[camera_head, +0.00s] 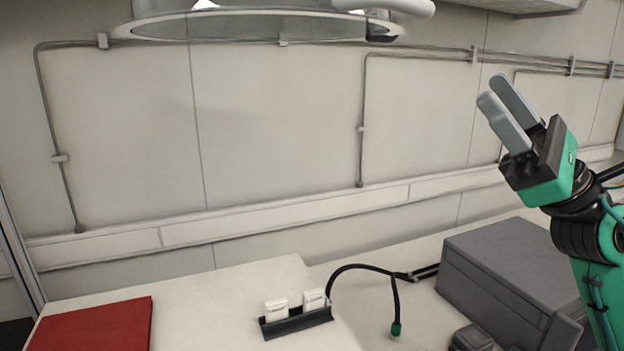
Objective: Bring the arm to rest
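My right gripper (490,90) is raised in front of the back wall at the right of the head view. Its two grey fingers point up and to the left. A narrow gap shows between them, and nothing is held. The green and black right arm (592,265) comes up from the lower right edge, beside the grey box. My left arm and gripper are not in view.
A grey box (515,270) stands on the bench below the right gripper. A black holder (297,322) with white pieces, a black cable (362,268) and a red flat item (95,325) lie on the bench. A round lamp-like fixture (258,24) hangs above.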

